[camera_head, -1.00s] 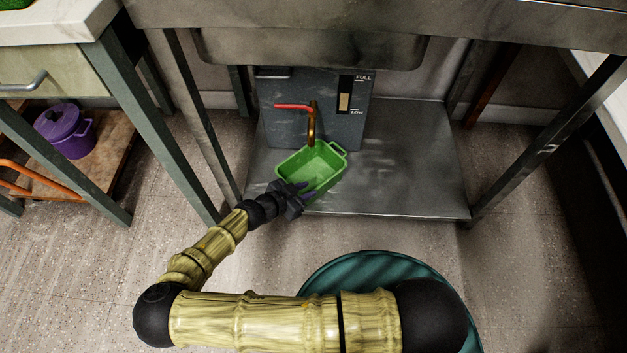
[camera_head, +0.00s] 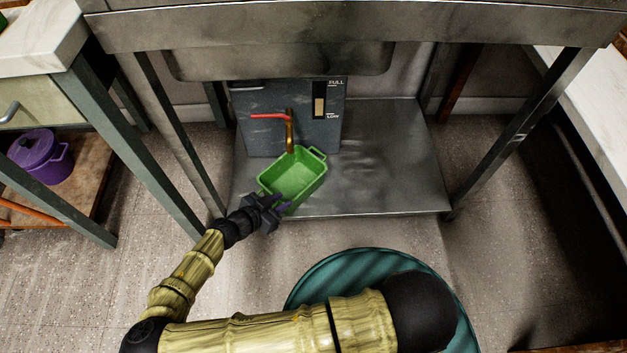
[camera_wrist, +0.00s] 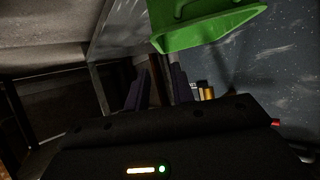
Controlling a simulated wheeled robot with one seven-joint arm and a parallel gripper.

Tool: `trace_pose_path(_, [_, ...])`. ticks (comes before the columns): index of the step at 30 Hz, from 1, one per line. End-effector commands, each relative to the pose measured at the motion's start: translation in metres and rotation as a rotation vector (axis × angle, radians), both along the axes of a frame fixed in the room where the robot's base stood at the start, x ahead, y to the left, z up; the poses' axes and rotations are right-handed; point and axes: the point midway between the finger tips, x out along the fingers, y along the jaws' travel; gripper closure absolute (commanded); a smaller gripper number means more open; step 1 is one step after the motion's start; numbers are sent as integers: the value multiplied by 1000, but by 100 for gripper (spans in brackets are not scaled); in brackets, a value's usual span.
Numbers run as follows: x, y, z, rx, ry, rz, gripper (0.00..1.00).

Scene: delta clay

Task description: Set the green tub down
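The green tub (camera_head: 296,176) stands on the low metal shelf (camera_head: 395,165), just in front of the grey box with the tap. It looks empty inside. My gripper (camera_head: 272,207) is at the tub's front left corner, with its dark fingers spread. In the wrist view the tub (camera_wrist: 205,28) shows at the top, outside the gap between the two fingers (camera_wrist: 158,92). Nothing shows between them. I cannot tell whether a finger still touches the tub's side.
A grey box (camera_head: 262,105) with a brass tap (camera_head: 289,135) and red lever stands behind the tub. The sink bench (camera_head: 300,30) is overhead, with legs on both sides. A teal round object (camera_head: 325,275) is in front. The shelf's right side is clear.

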Motion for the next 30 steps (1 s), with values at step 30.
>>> trace_pose_path(30, [-38, -116, 94, 377, 925, 54, 76])
